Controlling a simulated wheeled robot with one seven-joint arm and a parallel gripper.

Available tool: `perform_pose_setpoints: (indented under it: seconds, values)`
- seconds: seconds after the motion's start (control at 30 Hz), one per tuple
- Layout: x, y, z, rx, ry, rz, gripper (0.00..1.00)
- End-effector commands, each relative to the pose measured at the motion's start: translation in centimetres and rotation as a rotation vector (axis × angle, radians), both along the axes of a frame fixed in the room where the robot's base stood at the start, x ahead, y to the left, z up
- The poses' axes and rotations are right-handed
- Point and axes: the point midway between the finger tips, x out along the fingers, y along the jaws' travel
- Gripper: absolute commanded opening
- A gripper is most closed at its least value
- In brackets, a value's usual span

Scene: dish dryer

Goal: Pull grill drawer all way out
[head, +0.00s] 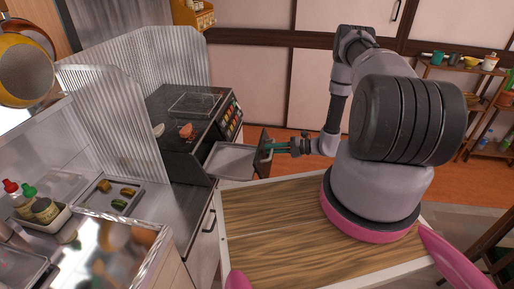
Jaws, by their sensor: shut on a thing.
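The grill drawer (231,160) is a shallow grey tray sticking out of the right side of the black stove (193,125). Its front panel (262,140) stands upright at the outer end. My gripper (270,147) is at the outer side of this panel, shut on the drawer's handle. The handle itself is mostly hidden by the fingers. The tray looks empty in the part that shows. I cannot tell whether any of the drawer is still inside the stove.
A wooden-topped surface (270,215) lies just in front of the drawer. The steel counter (165,205) is at left with a small food tray (105,197) and bottles. A shelf (470,85) stands at far right. Orange floor is open beyond the drawer.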

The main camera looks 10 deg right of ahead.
Motion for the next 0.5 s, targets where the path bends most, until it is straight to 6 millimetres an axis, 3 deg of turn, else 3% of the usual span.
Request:
perform_pose_setpoints:
  seconds: [0.2,0.5]
  values:
    - [-0.6,-1.6,0.0,-0.001,0.0,-0.001,0.0]
    - [-0.7,-1.8,0.0,-0.001,0.0,0.001,0.0]
